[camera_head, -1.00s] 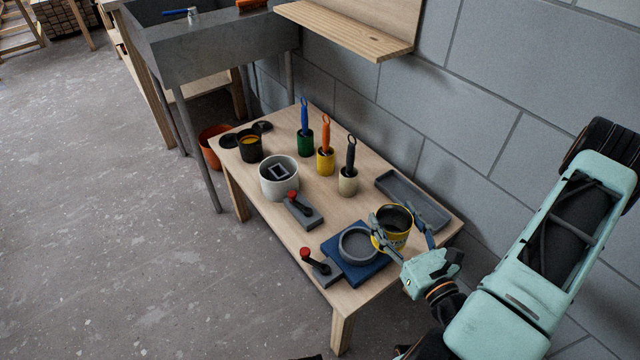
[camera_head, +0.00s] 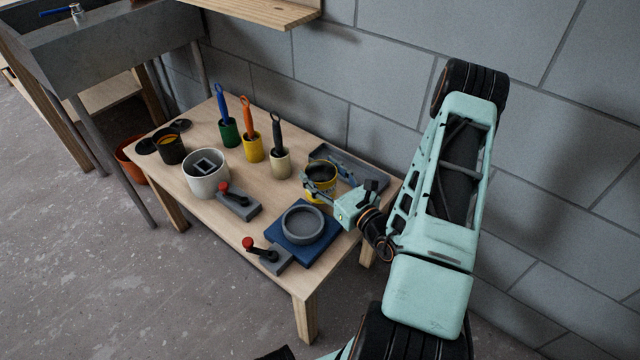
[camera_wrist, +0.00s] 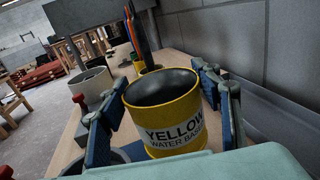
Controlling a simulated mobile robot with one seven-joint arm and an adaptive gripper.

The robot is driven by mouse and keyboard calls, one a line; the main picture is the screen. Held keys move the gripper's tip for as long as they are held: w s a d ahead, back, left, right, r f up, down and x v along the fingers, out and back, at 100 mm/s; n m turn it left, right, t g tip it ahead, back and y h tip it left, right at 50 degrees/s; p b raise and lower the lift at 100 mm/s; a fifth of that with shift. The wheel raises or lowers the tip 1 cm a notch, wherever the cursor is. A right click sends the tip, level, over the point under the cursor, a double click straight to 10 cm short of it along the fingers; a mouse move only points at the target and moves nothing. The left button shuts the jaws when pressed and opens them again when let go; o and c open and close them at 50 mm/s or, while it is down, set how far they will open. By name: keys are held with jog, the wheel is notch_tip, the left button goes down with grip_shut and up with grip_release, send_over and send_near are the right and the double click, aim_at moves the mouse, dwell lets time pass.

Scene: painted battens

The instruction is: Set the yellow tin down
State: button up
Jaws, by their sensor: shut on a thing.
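The yellow tin (camera_head: 318,195), open at the top with a dark inside, is between the fingers of my gripper (camera_head: 328,180). In the wrist view the tin (camera_wrist: 172,128) stands upright, its label reading "YELLOW WATER BASED", with a blue-padded finger on each side. My gripper is shut on it. The tin is over the table's right part, behind the blue board (camera_head: 283,246) with its round grey dish (camera_head: 303,224) and in front of the grey tray (camera_head: 367,178). I cannot tell whether its base touches the table.
Green, yellow and cream pots with brushes (camera_head: 254,148) stand behind and left of the tin. A white pot (camera_head: 206,180), a dark tin (camera_head: 171,150) and two grey blocks with red knobs (camera_head: 240,206) share the table (camera_head: 180,205). The block wall (camera_head: 390,100) is close behind.

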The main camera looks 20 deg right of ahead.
aim_at(314, 174)
jog(key=shift+w+f, duration=0.35)
jog(key=shift+w+d+f+b, duration=0.15)
jog(key=shift+f+b, duration=0.6)
jog(key=shift+f, duration=1)
jog(key=shift+f, duration=0.1)
jog(key=o, duration=1.8)
jog(key=shift+f, duration=0.1)
jog(key=shift+c, duration=0.2)
